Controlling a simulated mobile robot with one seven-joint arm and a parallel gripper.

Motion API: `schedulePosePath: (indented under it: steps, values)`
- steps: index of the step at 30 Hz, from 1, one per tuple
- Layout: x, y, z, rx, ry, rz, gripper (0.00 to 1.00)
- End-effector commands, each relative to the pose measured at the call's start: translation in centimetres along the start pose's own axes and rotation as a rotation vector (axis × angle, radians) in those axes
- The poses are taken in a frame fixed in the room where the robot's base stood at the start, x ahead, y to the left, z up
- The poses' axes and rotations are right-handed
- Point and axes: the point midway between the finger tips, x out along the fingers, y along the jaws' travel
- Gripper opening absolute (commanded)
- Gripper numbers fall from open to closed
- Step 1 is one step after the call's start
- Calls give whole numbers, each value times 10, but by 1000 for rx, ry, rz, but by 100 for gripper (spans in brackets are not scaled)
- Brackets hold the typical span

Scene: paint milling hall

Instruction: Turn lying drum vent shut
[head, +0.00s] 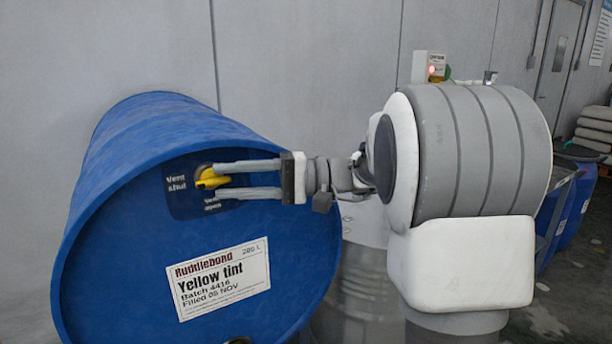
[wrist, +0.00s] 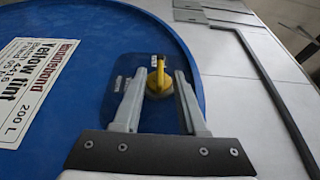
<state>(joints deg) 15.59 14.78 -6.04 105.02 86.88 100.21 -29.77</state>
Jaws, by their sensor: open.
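A large blue drum (head: 130,230) lies on its side at the left of the head view, its round end face towards me. A yellow vent handle (head: 209,179) sits on a dark blue plate (head: 183,205) high on that face, beside small "Vent shut" and "Vent open" lettering. My gripper (head: 217,181) reaches in from the right, open, with one finger on each side of the handle. In the wrist view the handle (wrist: 159,78) stands between the two fingers, with visible gaps. I cannot tell which lettering the handle points to.
A white label (head: 222,280) reading "Yellow tint" is on the drum face below the vent. A grey wall stands close behind. A small box with a lit red light (head: 432,69) shows behind my arm. More blue drums (head: 580,205) stand at the far right.

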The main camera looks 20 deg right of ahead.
Motion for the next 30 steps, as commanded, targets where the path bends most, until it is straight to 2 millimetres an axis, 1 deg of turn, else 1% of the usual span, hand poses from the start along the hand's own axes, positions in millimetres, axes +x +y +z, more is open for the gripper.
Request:
schedulePosePath:
  steps: [1,3,12,15,22,30]
  values:
    - [-13,0,-1,0,6,1,41]
    - [-30,0,-2,1,7,1,41]
    - [-106,0,-1,0,7,0,41]
    - [-127,-1,-1,0,5,0,41]
    - [-143,-1,0,0,4,0,41]
    - [-150,0,0,0,2,1,41]
